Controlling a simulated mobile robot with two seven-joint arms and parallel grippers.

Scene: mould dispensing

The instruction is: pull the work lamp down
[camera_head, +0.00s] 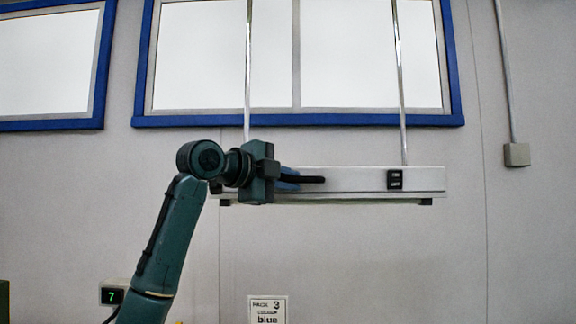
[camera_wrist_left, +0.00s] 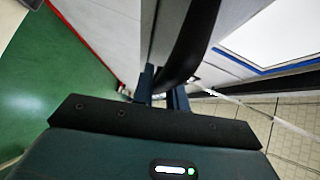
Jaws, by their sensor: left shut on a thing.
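The work lamp (camera_head: 355,179) is a long pale bar hung level from two thin rods in the head view. A small dark label or switch block (camera_head: 394,180) is on its right part. A black handle (camera_head: 312,180) sticks out at its front. My left gripper (camera_head: 289,180) is shut on this handle, left of the lamp's middle. In the left wrist view the curved black handle (camera_wrist_left: 195,40) runs down between the fingers of the left gripper (camera_wrist_left: 163,90). The gripper's wrist hides the lamp's left part in the head view. My right gripper is not in view.
Blue-framed windows (camera_head: 300,120) are on the wall behind the lamp. A sign reading "blue" (camera_head: 267,309) and a small box with a green 7 (camera_head: 112,296) are below. A conduit with a grey box (camera_head: 516,155) is at right. The space beneath the lamp looks clear.

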